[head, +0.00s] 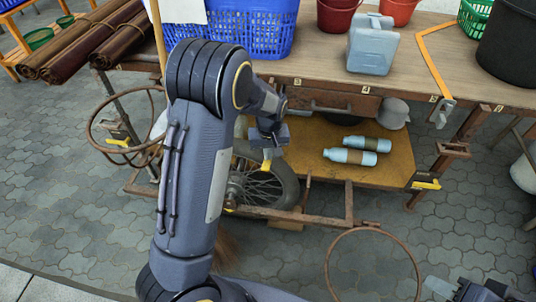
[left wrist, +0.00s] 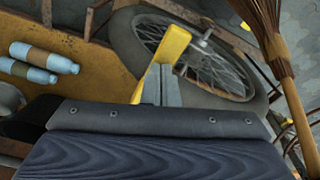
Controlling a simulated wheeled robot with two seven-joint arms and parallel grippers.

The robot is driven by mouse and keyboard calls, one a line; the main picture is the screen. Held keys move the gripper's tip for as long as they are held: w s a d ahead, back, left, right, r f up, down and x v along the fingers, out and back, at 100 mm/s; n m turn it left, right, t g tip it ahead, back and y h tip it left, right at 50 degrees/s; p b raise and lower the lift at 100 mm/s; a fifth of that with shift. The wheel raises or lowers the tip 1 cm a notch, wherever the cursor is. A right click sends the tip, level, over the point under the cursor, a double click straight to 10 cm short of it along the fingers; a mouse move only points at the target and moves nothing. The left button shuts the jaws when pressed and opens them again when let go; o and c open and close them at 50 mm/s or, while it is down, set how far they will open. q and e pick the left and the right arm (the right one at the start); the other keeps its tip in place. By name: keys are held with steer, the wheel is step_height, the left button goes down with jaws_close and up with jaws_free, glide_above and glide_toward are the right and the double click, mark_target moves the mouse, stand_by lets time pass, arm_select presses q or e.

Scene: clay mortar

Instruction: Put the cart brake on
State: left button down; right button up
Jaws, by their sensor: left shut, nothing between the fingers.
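The cart's work top (head: 330,62) spans the upper part of the head view, with a spoked wheel (head: 262,188) below it. My left gripper (head: 268,147) is shut and empty, pointing down in front of the wheel. A yellow piece (head: 267,161), apparently the brake lever, shows just below its fingertips. In the left wrist view, the yellow piece (left wrist: 174,44) runs diagonally behind my shut grey fingers (left wrist: 163,85), beside the wheel (left wrist: 205,62). I cannot tell whether they touch. My right gripper (head: 478,290) is at the lower right edge, partly cut off.
Blue bottles (head: 357,151) lie on the lower shelf (head: 385,172). A metal hoop (head: 375,232) stands in front of the cart. Other yellow handles show at left (head: 119,142) and right (head: 425,185). A broom (left wrist: 268,40) hangs right of the wheel in the wrist view.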

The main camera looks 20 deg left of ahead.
arm_select(q)
steer(key=shift+f, duration=0.7)
steer(key=shift+r, duration=0.1)
arm_select(e)
steer(key=shift+f, duration=0.35)
arm_select(q)
steer(key=shift+s+d+r, duration=0.15)
steer(key=shift+r, duration=0.05)
steer(key=shift+s+d+r+p, duration=0.2)
steer(key=shift+s+d+p, duration=0.15)
steer(key=shift+s, duration=0.1)
steer(key=shift+s+d+r+p, duration=0.25)
steer(key=shift+s+p, duration=0.1)
steer(key=shift+s, duration=0.1)
steer(key=shift+s+d+f, duration=0.1)
steer(key=shift+s+f, duration=0.05)
steer(key=shift+s, duration=0.05)
arm_select(e)
steer(key=shift+r, duration=0.7)
